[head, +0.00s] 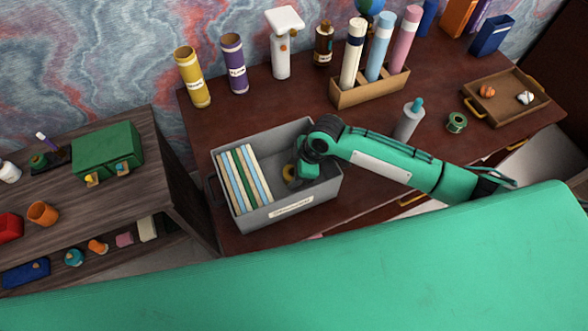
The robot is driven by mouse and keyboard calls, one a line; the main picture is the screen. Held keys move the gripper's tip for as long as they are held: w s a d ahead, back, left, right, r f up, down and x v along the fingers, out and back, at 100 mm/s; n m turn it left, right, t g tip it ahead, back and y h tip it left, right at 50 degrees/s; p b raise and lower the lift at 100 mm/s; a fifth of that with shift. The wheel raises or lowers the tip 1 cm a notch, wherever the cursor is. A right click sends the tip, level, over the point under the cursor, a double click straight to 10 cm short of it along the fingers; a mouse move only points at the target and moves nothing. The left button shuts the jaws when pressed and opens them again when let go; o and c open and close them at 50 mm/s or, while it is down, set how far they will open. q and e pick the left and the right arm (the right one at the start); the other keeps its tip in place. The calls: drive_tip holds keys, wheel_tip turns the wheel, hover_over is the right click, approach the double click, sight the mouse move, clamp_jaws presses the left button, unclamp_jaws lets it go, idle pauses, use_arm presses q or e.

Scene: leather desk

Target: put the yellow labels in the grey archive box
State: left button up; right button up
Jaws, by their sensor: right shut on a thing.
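The grey archive box (254,216) stands on the dark red desk, open at the top, with a paper label on its front. Several upright folders (243,178) fill its left part. My right gripper (293,178) reaches down into the open right part of the box. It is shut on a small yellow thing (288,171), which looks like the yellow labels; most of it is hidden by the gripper. I cannot tell whether it touches the box floor. My left gripper is not in view.
Yellow (192,78) and purple (235,64) tubes stand behind the box. A wooden holder (370,88) with several tubes, a grey bottle (409,121), a green spool (456,122) and a wooden tray (505,97) are to the right. A lower shelf unit (150,190) stands left.

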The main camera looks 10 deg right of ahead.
drive_tip(key=o, duration=1)
drive_tip(key=shift+f, duration=0.1)
drive_tip(key=b+v, duration=0.1)
drive_tip(key=v, duration=1.1)
drive_tip(key=shift+a+b, duration=0.1)
drive_tip(key=shift+b, duration=0.25)
